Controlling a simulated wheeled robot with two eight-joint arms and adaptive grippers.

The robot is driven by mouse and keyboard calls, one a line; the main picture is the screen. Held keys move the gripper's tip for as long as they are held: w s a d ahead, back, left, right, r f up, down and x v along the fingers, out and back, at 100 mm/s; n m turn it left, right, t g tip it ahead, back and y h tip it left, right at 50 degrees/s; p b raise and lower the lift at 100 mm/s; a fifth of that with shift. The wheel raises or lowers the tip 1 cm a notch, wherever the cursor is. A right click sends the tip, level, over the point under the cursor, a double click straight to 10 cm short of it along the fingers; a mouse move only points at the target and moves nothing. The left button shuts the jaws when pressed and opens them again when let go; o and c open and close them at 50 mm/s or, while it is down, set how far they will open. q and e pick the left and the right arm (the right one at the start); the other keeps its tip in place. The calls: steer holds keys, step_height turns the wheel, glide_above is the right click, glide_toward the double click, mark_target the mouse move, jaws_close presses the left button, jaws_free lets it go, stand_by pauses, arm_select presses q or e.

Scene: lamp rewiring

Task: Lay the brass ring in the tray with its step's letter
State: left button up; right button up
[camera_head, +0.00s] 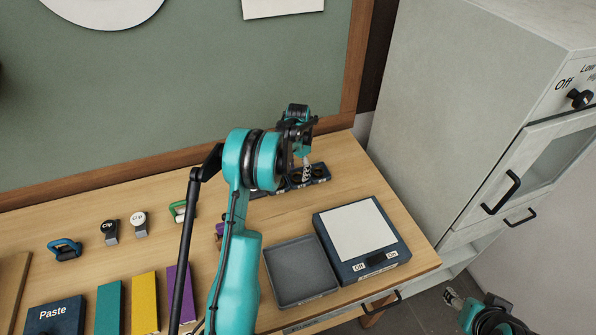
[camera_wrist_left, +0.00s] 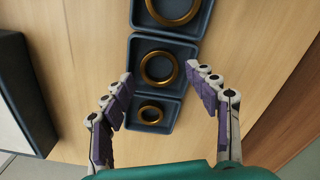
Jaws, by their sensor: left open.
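In the left wrist view, three dark blue trays stand in a row: the near tray (camera_wrist_left: 172,123), the middle tray (camera_wrist_left: 135,60) and the far tray (camera_wrist_left: 205,18). Each holds a brass ring lying flat: a small ring (camera_wrist_left: 151,121), a medium ring (camera_wrist_left: 144,70) and a larger ring (camera_wrist_left: 150,10) cut by the frame edge. My left gripper (camera_wrist_left: 159,74) is open and empty, its fingers on either side above the middle tray. No tray letter is readable. My right gripper (camera_head: 453,298) is low at the right, away from the table.
A grey tray (camera_head: 301,273) and a scale-like box (camera_head: 322,238) marked Off and On stand at the table's right. Two clips, handled items, coloured blocks and a Paste box (camera_head: 55,318) are at left. A grey cabinet (camera_head: 455,100) stands beyond the right edge.

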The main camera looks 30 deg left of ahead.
arm_select(q)
step_height(320, 180, up, 11)
steer(key=p, duration=0.2)
steer(key=s+d+r+t, duration=0.1)
steer(key=s+d+r, duration=0.3)
steer(key=d+r, duration=0.3)
steer(key=s+d+r+n+t, duration=0.2)
steer(key=s+d+r, duration=0.4)
steer(key=s, duration=0.3)
steer(key=s+d+f+t, duration=0.2)
steer(key=s+d, duration=0.2)
steer(key=s, duration=0.4)
steer(key=s+d+f+n+t, duration=0.1)
steer(key=s+d, duration=0.3)
steer(key=s, duration=0.4)
steer(key=shift+d+f+n+t, duration=0.3)
steer(key=shift+f+t, duration=0.15)
steer(key=shift+t, duration=0.15)
step_height(320, 180, down, 10)
steer(key=b, duration=1)
